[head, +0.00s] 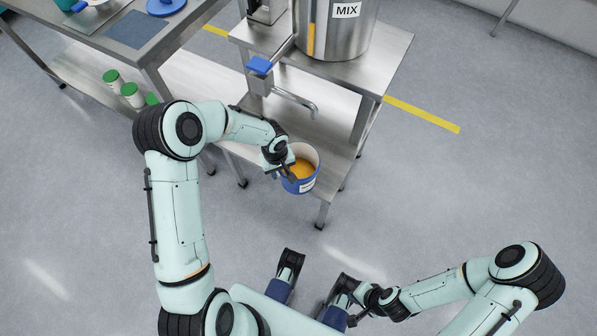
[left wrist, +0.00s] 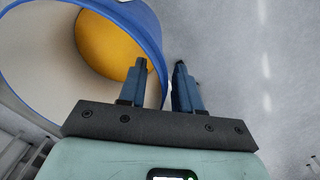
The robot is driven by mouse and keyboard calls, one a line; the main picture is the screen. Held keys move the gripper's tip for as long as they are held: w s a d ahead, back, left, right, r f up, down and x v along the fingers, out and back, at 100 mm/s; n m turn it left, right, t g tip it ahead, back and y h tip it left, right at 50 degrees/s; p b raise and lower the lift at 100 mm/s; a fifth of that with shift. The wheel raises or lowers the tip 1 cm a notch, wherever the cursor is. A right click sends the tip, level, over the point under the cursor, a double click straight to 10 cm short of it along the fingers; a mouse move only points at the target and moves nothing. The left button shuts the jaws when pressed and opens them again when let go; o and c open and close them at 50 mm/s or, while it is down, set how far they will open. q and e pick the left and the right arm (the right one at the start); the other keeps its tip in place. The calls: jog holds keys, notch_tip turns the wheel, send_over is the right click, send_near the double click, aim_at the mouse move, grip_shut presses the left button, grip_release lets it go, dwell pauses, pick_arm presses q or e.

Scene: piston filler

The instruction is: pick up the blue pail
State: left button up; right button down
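The blue pail (head: 301,183) has a pale inside, a white label and orange-yellow contents. It is upright at the front edge of the steel stand's lower shelf (head: 330,192); I cannot tell whether its base rests there. My left gripper (head: 286,173) is at the pail's left rim. In the left wrist view, the pail (left wrist: 35,60) fills the upper left. The left gripper's fingers (left wrist: 162,82) are apart, one over the pail's inside and one outside, with the rim between them and a gap beside the outer finger. My right gripper (head: 353,319) is low in the head view, away from the pail, its fingers unclear.
A steel tank labelled MIX (head: 345,35) stands on the stand's top, with a spout (head: 300,103) above and behind the pail. A table (head: 150,50) at the left has green-lidded jars (head: 130,92) beneath. The floor (head: 460,190) at the right is clear.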

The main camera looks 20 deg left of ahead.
pick_arm(q)
grip_shut()
jog(key=shift+w, duration=0.1)
dwell(1.3)
